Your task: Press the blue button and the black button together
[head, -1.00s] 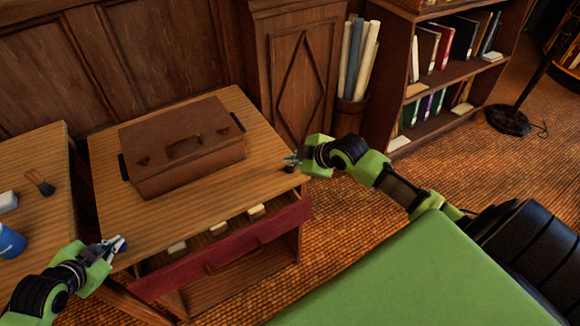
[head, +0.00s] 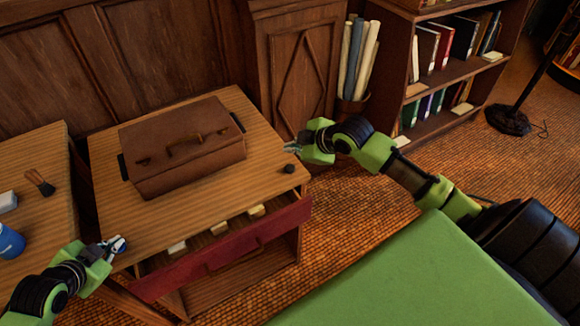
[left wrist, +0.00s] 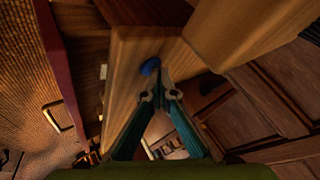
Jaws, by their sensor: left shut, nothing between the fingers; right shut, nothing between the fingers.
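The blue button (left wrist: 150,66) sits on the wooden desk top near its edge. In the left wrist view it lies just beyond the fingertips of my left gripper (left wrist: 160,96). In the head view my left gripper (head: 114,242) is at the desk's front left corner, shut and empty, largely covering the blue button. Contact cannot be told. The black button (head: 290,168) is a small dark knob near the desk's right edge, in plain view. My right gripper (head: 292,149) is shut and empty, above the black button in the picture and apart from it.
A brown leather case (head: 180,150) lies on the desk top (head: 215,195). A red-fronted drawer (head: 225,250) stands open below, with pale blocks inside. A second table (head: 45,215) on the left holds a brush and a blue cup. A bookshelf (head: 450,80) stands behind right.

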